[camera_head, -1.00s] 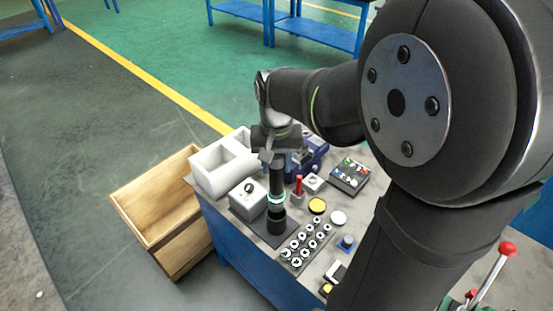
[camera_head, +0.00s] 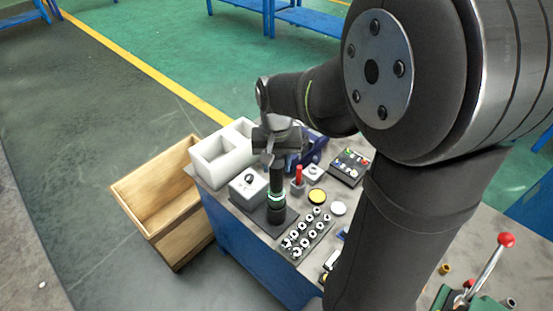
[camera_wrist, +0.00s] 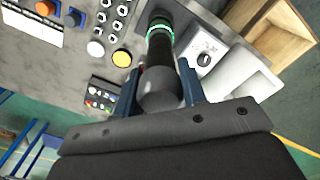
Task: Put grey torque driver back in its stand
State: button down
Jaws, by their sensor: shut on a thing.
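The torque driver (camera_head: 276,178), a dark upright cylinder with a glowing green ring near its lower end, stands over the black stand base (camera_head: 253,213) near the table's front left edge. Its lower end meets the dark round cup on the base; how deep it sits I cannot tell. In the wrist view the driver (camera_wrist: 159,60) runs away from me, with a rounded grey end close by. My gripper (camera_head: 272,155) is shut on the driver's upper end. Its fingers also show on both sides of it in the wrist view (camera_wrist: 160,88).
A grey-white box with a dial (camera_head: 247,188) stands close left of the driver. A rack of several sockets (camera_head: 305,235) lies close right. A red-topped post (camera_head: 298,175) is behind right. A white bin (camera_head: 222,155) and a wooden crate (camera_head: 165,235) are left.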

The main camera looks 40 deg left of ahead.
jog(key=shift+f, duration=1.3)
jog(key=c, duration=0.8)
grip_release()
jog(key=shift+r, duration=2.5)
notch_tip(320, 180, up, 18)
jog(key=shift+f, duration=0.25)
jog(key=shift+f, duration=0.15)
notch_tip(320, 180, down, 18)
jog(key=shift+f, duration=0.15)
